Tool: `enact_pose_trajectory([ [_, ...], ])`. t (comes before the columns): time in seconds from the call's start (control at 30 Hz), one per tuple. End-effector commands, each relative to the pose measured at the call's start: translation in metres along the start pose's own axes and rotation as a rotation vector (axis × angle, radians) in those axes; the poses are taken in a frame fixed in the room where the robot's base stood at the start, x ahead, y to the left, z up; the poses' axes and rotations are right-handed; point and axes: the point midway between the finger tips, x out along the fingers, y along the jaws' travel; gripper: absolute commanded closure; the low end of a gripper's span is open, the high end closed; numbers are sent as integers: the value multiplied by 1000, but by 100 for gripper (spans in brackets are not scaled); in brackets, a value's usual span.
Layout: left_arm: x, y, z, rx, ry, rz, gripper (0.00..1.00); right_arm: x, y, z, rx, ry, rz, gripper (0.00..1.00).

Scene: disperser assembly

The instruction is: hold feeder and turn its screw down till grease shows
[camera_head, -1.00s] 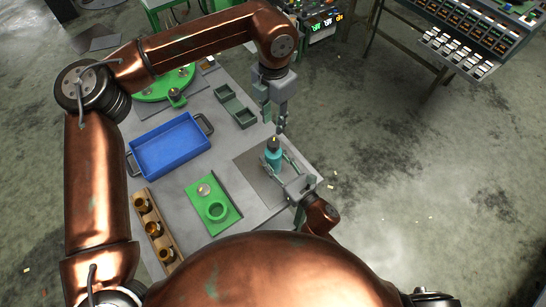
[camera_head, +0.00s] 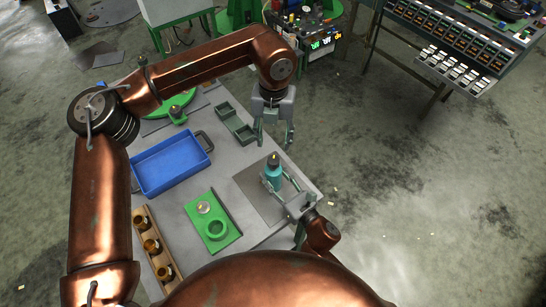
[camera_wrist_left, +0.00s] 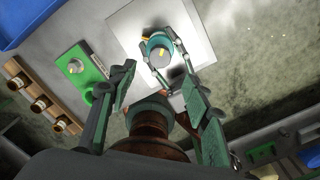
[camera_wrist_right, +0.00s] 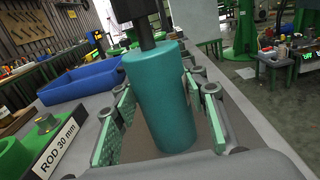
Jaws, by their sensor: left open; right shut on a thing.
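The feeder is a teal cylinder (camera_head: 273,176) with a dark top that carries a small yellow mark. It stands upright on a grey square plate (camera_head: 250,184) near the table's right edge. My right gripper (camera_head: 272,184) is shut around the feeder's body; the right wrist view shows a finger on each side of the teal body (camera_wrist_right: 160,100). My left gripper (camera_head: 273,140) is open and empty above and behind the feeder. No grease is visible.
A blue tray (camera_head: 137,172) and a dark green two-part holder (camera_head: 237,124) lie to the left. A green fixture (camera_head: 229,228) sits in front-left, beside a wooden rack (camera_head: 163,262) with several brass parts. Open floor lies right of the table.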

Motion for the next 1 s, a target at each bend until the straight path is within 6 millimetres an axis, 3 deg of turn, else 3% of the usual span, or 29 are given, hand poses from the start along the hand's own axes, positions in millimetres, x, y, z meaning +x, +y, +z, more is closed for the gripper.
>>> enact_pose_trajectory([
  [0.3, 63, 0, -1, 4, 2, 0, 55, 0, 1, 0, 1, 0, 1, 100],
  [0.5, 86, 0, 0, 3, 1, 0, 55, 0, 1, 0, 1, 0, 1, 100],
  [0.9, 94, 0, 0, 3, 0, 0, 55, 0, 1, 0, 1, 0, 1, 100],
  [1.0, 94, 0, 0, 3, 0, 0, 61, 0, 1, 0, 1, 0, 1, 100],
])
